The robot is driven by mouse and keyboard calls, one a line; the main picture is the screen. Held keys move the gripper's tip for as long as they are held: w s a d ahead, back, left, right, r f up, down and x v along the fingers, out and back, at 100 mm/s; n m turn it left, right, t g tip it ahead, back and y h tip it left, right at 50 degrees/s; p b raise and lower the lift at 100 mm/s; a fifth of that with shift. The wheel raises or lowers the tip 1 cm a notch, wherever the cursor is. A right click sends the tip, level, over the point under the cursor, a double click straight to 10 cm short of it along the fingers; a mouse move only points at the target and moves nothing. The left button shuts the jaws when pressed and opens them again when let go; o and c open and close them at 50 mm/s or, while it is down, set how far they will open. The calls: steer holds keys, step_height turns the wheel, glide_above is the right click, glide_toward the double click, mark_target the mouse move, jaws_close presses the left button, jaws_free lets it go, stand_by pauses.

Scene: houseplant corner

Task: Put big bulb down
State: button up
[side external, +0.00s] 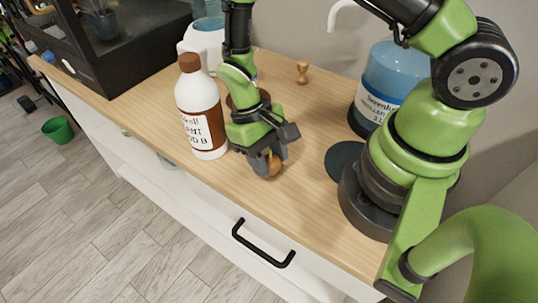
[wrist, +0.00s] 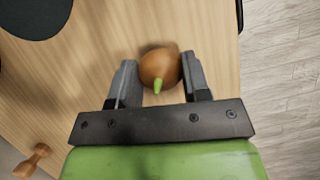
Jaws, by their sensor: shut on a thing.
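The big bulb (wrist: 158,67) is round and orange-brown with a green shoot, in the upper middle of the wrist view. My gripper (wrist: 160,75) is shut on it, one grey finger on each side. In the side external view my gripper (side external: 268,165) points down near the front edge of the wooden top, and the bulb (side external: 274,166) shows partly between the fingers. It is low, close to the wood. I cannot tell whether the bulb touches the surface.
A white-and-brown bottle (side external: 202,108) stands close left of my gripper. A small wooden peg-like piece (side external: 302,72) is behind, and a blue water jug (side external: 390,80) is at the back right. A dark round disc (side external: 344,160) lies to the right. Bare wood (side external: 290,205) lies in front.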

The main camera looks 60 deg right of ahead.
steer(key=o, duration=0.9)
steer(key=shift+f, duration=0.1)
step_height(320, 180, up, 24)
steer(key=w+d+m+t+y, duration=0.1)
steer(key=w+d+t, duration=0.1)
steer(key=t, duration=0.3)
steer(key=shift+s+d+r+m+t, duration=0.2)
steer(key=shift+s+d+r+t, duration=0.1)
steer(key=shift+s+r+t, duration=1)
steer(key=shift+s+d+r+m+t, duration=0.25)
steer(key=shift+s+r+t, duration=0.65)
steer(key=shift+s, duration=0.85)
steer(key=shift+s+d+r+m+t, duration=0.15)
steer(key=shift+s+d+r+t, duration=0.2)
steer(key=shift+s+r+t, duration=0.8)
steer(key=shift+s+f, duration=0.3)
steer(key=shift+s, duration=0.05)
